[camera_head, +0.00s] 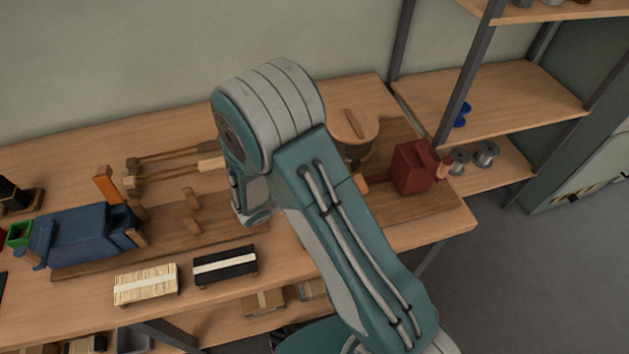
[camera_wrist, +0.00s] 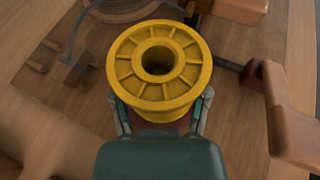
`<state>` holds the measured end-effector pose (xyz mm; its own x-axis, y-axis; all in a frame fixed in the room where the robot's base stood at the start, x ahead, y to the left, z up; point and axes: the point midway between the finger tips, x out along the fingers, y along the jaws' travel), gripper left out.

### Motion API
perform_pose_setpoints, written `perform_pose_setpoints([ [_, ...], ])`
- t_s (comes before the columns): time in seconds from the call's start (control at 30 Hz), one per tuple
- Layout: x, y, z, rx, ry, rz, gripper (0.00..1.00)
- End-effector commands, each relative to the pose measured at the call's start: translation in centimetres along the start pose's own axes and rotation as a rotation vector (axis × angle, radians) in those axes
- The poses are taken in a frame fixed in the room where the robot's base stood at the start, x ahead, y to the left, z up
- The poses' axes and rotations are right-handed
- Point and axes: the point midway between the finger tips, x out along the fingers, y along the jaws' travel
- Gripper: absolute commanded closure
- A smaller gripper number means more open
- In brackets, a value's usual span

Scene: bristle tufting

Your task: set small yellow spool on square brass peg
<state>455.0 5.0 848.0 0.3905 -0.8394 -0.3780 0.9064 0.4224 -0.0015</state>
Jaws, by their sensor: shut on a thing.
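The small yellow spool (camera_wrist: 136,82) fills the middle of the wrist view, its ribbed flange and dark centre hole facing the camera. My gripper (camera_wrist: 160,112) is shut on it, with one finger at each side, and a wooden surface shows beyond. In the head view my arm hides the fingers and the spool. I cannot make out the square brass peg in either view; it may be hidden behind the spool or my arm.
The bench (camera_head: 440,222) holds a red block-like device (camera_head: 412,167), a blue device (camera_head: 85,235), a pale brush block (camera_head: 146,285) and a dark one (camera_head: 225,264). Grey spools (camera_head: 486,154) stand on the right shelf. Wooden pieces (camera_wrist: 295,135) flank the spool at right.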

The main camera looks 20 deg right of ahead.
Motion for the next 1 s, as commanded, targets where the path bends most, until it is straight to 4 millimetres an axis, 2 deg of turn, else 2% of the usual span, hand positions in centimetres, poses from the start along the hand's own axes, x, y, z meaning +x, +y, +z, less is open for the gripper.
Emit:
perform_pose_setpoints([
  [0.13,0.1,0.0,-0.2,0.0,0.0,0.0,0.92],
  [0.17,0.1,0.0,-0.2,0.0,0.0,0.0,0.27],
  [0.2,0.1,0.0,-0.1,0.0,0.0,0.0,0.09],
  [0.23,0.1,0.0,-0.1,0.0,0.0,0.0,0.0],
  [0.73,-0.4,0.1,-0.1,0.0,0.0,0.001,0.0],
  [0.87,-2.2,0.1,-0.1,0.001,-0.001,0.004,0.0],
  [1.0,-5.2,0.2,-0.2,0.001,-0.001,0.006,0.0],
])
